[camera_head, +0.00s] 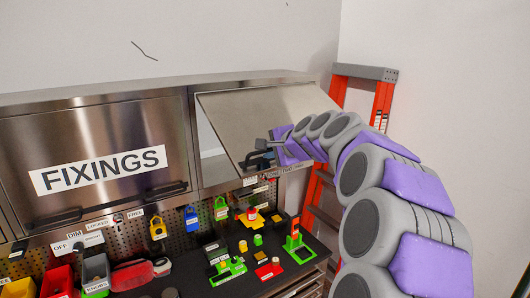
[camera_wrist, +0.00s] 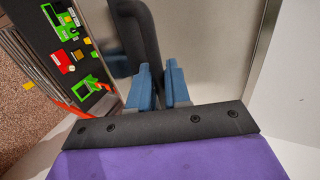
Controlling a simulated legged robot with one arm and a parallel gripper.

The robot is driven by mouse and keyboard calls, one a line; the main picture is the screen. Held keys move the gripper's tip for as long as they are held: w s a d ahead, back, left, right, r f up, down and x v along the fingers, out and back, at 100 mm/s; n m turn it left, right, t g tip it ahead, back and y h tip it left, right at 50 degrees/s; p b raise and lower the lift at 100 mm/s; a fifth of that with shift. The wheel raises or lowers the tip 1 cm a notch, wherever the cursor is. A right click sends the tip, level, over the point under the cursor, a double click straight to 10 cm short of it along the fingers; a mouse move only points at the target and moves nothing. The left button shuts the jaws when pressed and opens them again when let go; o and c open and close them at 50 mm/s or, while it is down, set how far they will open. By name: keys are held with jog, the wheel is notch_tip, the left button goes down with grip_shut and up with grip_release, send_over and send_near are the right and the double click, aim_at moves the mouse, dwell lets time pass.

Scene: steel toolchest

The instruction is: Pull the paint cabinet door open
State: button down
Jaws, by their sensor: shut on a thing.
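The paint cabinet door (camera_head: 258,112) is the plain steel panel right of the FIXINGS door in the head view. It is tilted outward, partly open, with a gap showing at its left side. Its lettering is not readable. My gripper (camera_head: 263,155) is at the door's lower edge. In the wrist view, the blue fingers of my gripper (camera_wrist: 159,88) are shut on the black door handle (camera_wrist: 138,38), which runs up between them. The grey door face (camera_wrist: 205,35) fills the area behind the fingers.
The FIXINGS door (camera_head: 95,150) is shut on the left. Below is a dark worktop (camera_head: 215,285) with small coloured items and a pegboard with padlocks. An orange ladder (camera_head: 383,103) stands at the right, behind my arm, near the white wall.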

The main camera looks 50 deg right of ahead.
jog(key=shift+d+r, duration=0.1)
jog(key=c, duration=1.4)
grip_release()
jog(key=shift+d, duration=0.1)
jog(key=shift+o, duration=0.2)
jog(key=shift+d+f, duration=0.2)
jog(key=shift+d, duration=0.2)
jog(key=shift+s, duration=0.1)
jog(key=b+v, duration=0.3)
jog(key=v, duration=1.4)
